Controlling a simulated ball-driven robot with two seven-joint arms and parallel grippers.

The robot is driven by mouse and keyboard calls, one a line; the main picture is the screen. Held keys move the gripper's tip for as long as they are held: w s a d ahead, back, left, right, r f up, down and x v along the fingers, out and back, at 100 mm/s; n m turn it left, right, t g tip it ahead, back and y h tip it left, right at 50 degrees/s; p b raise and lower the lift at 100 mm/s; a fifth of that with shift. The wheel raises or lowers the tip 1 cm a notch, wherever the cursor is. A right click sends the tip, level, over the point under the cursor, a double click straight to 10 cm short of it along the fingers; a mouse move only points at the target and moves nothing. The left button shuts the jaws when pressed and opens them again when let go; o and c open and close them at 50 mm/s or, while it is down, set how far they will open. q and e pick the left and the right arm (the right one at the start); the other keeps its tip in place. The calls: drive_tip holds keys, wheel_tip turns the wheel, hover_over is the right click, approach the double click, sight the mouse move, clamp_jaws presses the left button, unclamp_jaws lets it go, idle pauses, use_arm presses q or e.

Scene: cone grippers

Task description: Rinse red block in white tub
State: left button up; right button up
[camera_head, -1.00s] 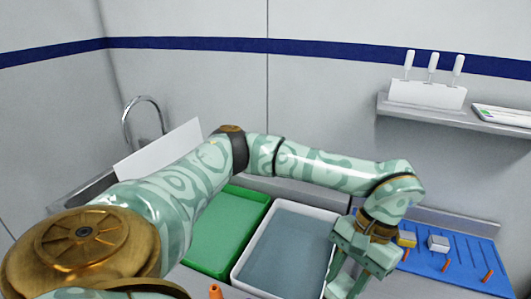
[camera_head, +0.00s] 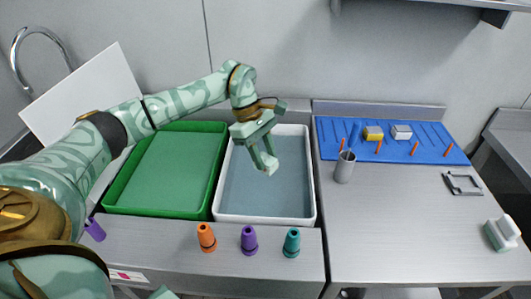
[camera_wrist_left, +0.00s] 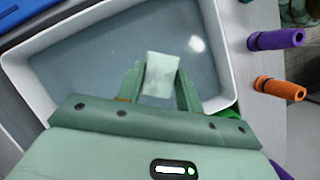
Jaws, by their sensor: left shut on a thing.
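My left gripper (camera_head: 264,158) is over the white tub (camera_head: 222,190), pointing down. In the left wrist view, the left gripper (camera_wrist_left: 161,88) is shut on a pale, whitish block (camera_wrist_left: 162,74), which looks white-green rather than red. The tub (camera_wrist_left: 222,45) shows below it with a flat blue-grey water surface. I cannot tell whether the block touches the water. No red block shows in any view. My right gripper is not in view.
A green tray (camera_head: 165,175) stands left of the tub. Orange (camera_head: 206,238), purple (camera_head: 249,240) and teal (camera_head: 291,242) cones stand in front. A grey cup (camera_head: 344,167) stands right of the tub. A blue mat (camera_head: 400,152) holds a yellow block (camera_head: 373,133) and a white block (camera_head: 401,132).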

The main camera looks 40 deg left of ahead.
use_arm(q)
wheel_tip(320, 180, down, 11)
drive_tip(key=b, duration=0.6)
drive_tip(key=shift+r, duration=0.15)
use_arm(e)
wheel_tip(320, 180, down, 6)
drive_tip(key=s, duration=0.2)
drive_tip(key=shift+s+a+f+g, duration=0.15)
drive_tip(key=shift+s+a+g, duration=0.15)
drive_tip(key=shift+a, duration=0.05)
use_arm(q)
drive_tip(key=shift+d, duration=0.1)
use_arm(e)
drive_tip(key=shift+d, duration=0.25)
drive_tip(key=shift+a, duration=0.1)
use_arm(q)
drive_tip(key=shift+r+p, duration=3.55)
drive_tip(key=shift+r, duration=2.3)
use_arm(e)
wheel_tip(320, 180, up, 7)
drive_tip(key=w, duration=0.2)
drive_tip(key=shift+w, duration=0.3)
